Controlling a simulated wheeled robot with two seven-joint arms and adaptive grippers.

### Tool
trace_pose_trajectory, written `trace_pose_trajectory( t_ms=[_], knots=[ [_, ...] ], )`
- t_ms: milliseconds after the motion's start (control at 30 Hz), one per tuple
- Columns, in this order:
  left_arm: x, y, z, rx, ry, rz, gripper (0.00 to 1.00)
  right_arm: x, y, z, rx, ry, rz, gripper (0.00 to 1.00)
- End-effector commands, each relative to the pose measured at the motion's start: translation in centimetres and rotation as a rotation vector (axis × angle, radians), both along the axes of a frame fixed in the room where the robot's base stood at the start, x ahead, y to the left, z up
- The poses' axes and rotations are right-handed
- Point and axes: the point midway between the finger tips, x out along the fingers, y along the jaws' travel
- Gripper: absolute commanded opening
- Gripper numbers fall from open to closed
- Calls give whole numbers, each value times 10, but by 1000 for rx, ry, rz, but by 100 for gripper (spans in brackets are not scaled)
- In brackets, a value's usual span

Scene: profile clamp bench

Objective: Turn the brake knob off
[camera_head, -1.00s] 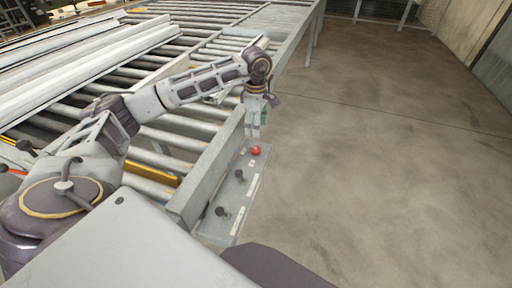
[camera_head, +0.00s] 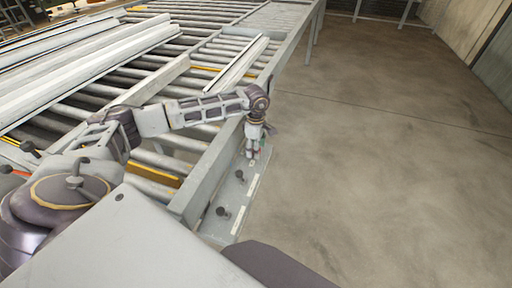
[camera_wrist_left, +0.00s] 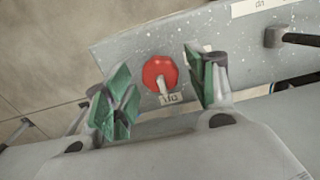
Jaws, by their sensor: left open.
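A round red knob (camera_wrist_left: 158,68) with a pale bar across its lower part sits on a grey control panel (camera_wrist_left: 125,42). A small white label (camera_wrist_left: 171,98) is beside it, its text too small to read surely. My left gripper (camera_wrist_left: 155,82) is open, with one green-padded finger on each side of the red knob; contact cannot be told. In the head view the left gripper (camera_head: 255,157) is down at the panel's far end and mostly hides the red knob. My right gripper is not in view.
Two dark knobs, a nearer one (camera_head: 222,211) and a middle one (camera_head: 239,175), stand on the panel. One dark knob (camera_wrist_left: 273,37) shows in the wrist view. A roller conveyor (camera_head: 190,140) is left of the panel; open floor (camera_head: 380,170) lies right.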

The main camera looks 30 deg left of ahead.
Motion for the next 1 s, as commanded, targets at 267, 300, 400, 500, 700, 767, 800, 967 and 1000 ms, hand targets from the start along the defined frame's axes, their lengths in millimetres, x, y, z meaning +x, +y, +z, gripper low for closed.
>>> trace_pose_trajectory(
  t_ms=[267,300,400,500,700,767,800,967,1000],
  knots=[
    [0,0,-3,0,0,0,57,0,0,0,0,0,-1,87],
    [0,0,-3,0,0,0,57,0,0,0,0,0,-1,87],
    [0,0,-2,0,0,0,48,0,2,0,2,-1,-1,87],
    [0,0,-2,0,0,0,35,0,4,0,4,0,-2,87],
    [0,0,-2,0,0,0,10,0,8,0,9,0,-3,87],
    [0,0,-2,0,0,0,10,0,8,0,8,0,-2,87],
    [0,0,-2,0,0,1,10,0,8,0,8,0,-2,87],
    [0,0,-2,-1,-1,14,10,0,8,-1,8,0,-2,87],
    [0,0,-2,-1,-1,21,10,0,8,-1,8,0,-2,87]
  ],
)
